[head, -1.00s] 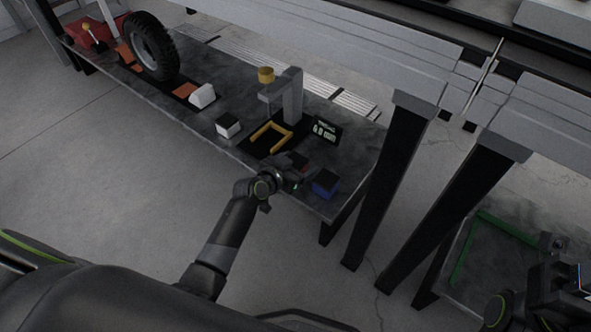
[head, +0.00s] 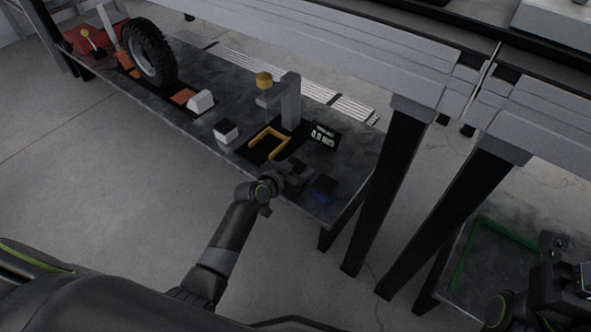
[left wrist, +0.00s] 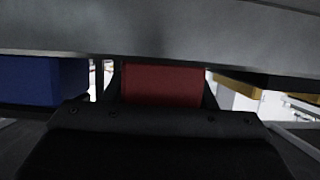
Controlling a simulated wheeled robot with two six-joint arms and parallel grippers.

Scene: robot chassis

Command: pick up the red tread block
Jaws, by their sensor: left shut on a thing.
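The red tread block (left wrist: 162,84) shows in the left wrist view between the two dark fingers of my left gripper (head: 296,172). The gripper is shut on it. In the head view the gripper is low at the front right part of the dark bench, between the yellow bracket and the blue block, and it hides the red block. I cannot tell whether the block touches the bench. My right gripper (head: 572,278) is partly in view at the right edge; its fingers are not clear.
A blue block (head: 322,188) with a dark top stands close on the right. A white block (head: 226,131) and a tyre (head: 150,52) stand farther left.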

